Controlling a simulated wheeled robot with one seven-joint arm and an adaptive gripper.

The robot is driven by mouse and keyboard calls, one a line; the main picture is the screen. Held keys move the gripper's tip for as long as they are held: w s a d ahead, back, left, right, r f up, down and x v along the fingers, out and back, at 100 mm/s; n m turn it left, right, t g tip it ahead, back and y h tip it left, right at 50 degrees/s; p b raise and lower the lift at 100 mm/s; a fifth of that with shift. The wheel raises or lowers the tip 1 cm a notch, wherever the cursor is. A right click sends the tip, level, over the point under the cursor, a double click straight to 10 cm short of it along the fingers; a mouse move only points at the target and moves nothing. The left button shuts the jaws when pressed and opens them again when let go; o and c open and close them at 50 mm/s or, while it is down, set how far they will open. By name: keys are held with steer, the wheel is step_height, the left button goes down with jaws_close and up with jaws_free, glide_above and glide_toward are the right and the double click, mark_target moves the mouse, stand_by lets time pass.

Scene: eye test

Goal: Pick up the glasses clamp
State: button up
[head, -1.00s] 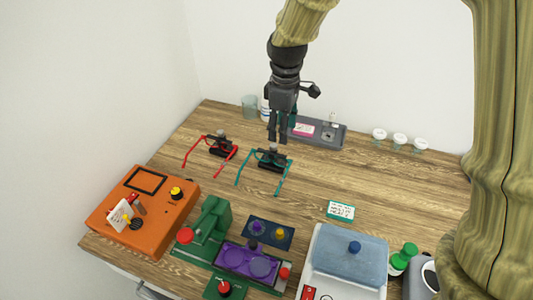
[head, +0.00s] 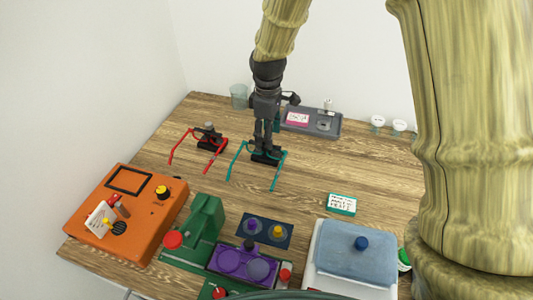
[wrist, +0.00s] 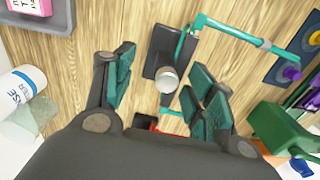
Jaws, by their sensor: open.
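A black glasses clamp (head: 265,158) with a silver knob stands on the wooden table, with teal glasses (head: 236,160) at it. In the wrist view, the clamp (wrist: 150,62) and its round knob lie between the two finger pads, with the teal glasses (wrist: 235,33) reaching to the upper right. My gripper (head: 266,146) points down right over this clamp, its fingers open on either side of the knob. I cannot tell whether a finger touches it. A second black clamp (head: 212,144) with red glasses (head: 178,146) stands to the left.
A grey tray (head: 335,128) lies behind my gripper, with a clear beaker (head: 239,97) to its left. An orange box (head: 140,215), a green device (head: 205,222) and a blue-lidded white box (head: 350,255) stand in front. Bare table lies right of the clamp.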

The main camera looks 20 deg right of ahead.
mark_target(260, 161)
steer(key=shift+s+f, duration=0.1)
steer(key=shift+s, duration=0.2)
steer(key=shift+a+f, duration=0.1)
steer(key=shift+f, duration=0.15)
steer(key=f, duration=0.1)
steer(key=f+p, duration=0.1)
steer(key=f, duration=0.1)
steer(key=shift+s+a+p, duration=0.1)
steer(key=shift+a+p, duration=0.2)
steer(key=shift+f, duration=0.9)
jaws_close()
